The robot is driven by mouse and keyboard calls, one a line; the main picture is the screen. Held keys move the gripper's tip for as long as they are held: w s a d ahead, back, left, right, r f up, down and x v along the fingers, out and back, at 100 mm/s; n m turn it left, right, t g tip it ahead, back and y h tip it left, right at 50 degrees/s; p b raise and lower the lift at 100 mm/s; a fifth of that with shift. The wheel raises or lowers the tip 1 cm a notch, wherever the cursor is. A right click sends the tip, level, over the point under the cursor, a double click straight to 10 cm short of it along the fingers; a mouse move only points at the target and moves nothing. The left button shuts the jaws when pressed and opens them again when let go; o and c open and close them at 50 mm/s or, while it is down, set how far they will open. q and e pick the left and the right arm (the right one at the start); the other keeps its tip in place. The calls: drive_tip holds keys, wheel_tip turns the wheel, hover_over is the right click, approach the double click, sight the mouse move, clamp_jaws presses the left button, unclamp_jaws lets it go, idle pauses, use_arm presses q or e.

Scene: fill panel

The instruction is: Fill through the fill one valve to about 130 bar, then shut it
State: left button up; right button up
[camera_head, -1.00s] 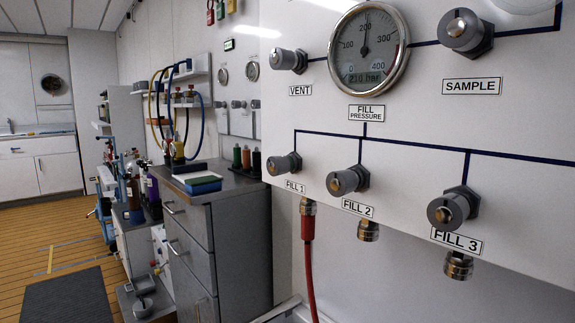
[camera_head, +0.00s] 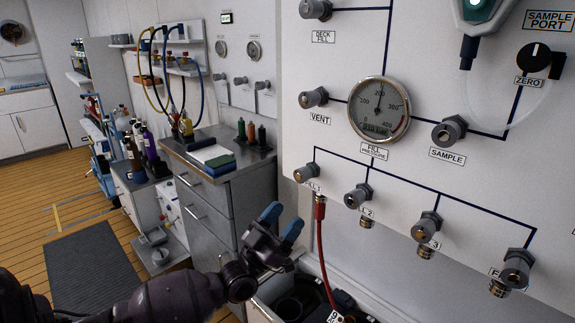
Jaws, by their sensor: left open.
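The fill one valve (camera_head: 306,173) is a grey knob with a brass centre at the lower left of the white panel (camera_head: 330,60). A red hose (camera_head: 324,250) hangs from the fitting beneath it. The fill pressure gauge (camera_head: 379,109) is up and right of it; its digital readout looks like 210 bar, but is small. My left gripper (camera_head: 278,222), with blue fingertips, is open and empty, below and left of the valve and apart from it. My right gripper is not in view.
Other knobs on the panel are the vent valve (camera_head: 313,97), sample valve (camera_head: 449,131), fill 2 valve (camera_head: 358,196) and fill 3 valve (camera_head: 427,225). A steel cabinet (camera_head: 205,190) stands left of the panel. A dark open bin (camera_head: 305,290) lies below.

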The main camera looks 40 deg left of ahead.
sight(299, 180)
use_arm(q)
drive_tip(key=w+r+y, duration=0.1)
drive_tip(key=w+r, duration=0.1)
drive_tip(key=w+r+n+y, duration=0.1)
drive_tip(key=w+r, duration=0.1)
drive_tip(key=r, duration=0.1)
drive_tip(key=w+a+r+n+t+y, duration=0.1)
drive_tip(key=w+r, duration=0.1)
drive_tip(key=w, duration=0.1)
drive_tip(key=shift+r, duration=0.4)
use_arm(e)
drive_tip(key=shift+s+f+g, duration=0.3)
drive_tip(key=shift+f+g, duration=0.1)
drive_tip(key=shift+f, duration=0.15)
use_arm(q)
drive_tip(key=c, duration=0.9)
drive_tip(key=shift+r+n+y+p, duration=0.25)
drive_tip(key=shift+n+y+p, duration=0.45)
drive_tip(key=shift+y, duration=0.1)
drive_tip(key=shift+n+y+p, duration=0.6)
drive_tip(key=shift+n+y, duration=0.3)
drive_tip(key=shift+n, duration=0.4)
drive_tip(key=shift+f+n+y+p, duration=0.3)
drive_tip(key=shift+n+y, duration=0.1)
drive_tip(key=shift+y, duration=0.3)
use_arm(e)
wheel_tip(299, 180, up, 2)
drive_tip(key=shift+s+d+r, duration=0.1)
